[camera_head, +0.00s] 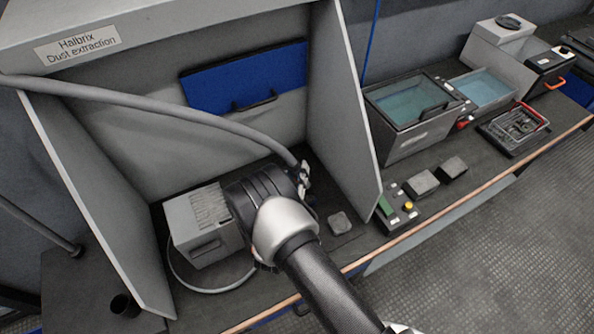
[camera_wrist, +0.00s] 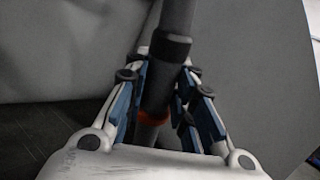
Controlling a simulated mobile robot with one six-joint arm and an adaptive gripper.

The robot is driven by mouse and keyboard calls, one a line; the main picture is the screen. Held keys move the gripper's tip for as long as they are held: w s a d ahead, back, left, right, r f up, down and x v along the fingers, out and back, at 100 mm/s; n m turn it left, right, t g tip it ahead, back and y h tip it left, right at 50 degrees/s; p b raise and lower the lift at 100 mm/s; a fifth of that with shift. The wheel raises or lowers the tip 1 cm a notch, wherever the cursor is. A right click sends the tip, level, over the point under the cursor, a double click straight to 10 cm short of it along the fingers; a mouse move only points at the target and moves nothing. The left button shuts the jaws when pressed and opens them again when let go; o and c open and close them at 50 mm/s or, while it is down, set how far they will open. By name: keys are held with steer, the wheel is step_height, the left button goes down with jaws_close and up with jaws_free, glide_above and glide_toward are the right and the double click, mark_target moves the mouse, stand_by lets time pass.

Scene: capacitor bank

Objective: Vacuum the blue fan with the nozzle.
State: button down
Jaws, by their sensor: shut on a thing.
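My gripper (camera_wrist: 160,85) is shut on the nozzle (camera_wrist: 157,88), a dark cylinder with an orange ring, in the wrist view. A grey hose (camera_wrist: 177,16) runs up from the nozzle. In the head view my gripper (camera_head: 303,178) is inside the dust extraction booth, partly hidden by my wrist. The hose (camera_head: 150,103) reaches it from the upper left. A grey slatted box (camera_head: 203,222) stands left of my wrist, its right side covered by it. I cannot make out a blue fan in either view.
The booth's right wall (camera_head: 345,100) stands close to my gripper. A blue panel with a handle (camera_head: 245,76) is on the back wall. A small grey block (camera_head: 340,222) lies on the bench. Beyond the wall are a button box (camera_head: 398,208) and lidded tank (camera_head: 405,105).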

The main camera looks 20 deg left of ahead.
steer(key=shift+s+a, duration=0.1)
stand_by(0.5)
steer(key=shift+s+a+b, duration=0.35)
steer(key=shift+s+a, duration=0.55)
steer(key=shift+s, duration=0.05)
steer(key=shift+d, duration=0.1)
steer(key=d+p, duration=0.1)
steer(key=d, duration=0.3)
stand_by(0.9)
steer(key=shift+a, duration=0.1)
stand_by(0.4)
steer(key=shift+s+a, duration=1)
steer(key=shift+s, duration=0.05)
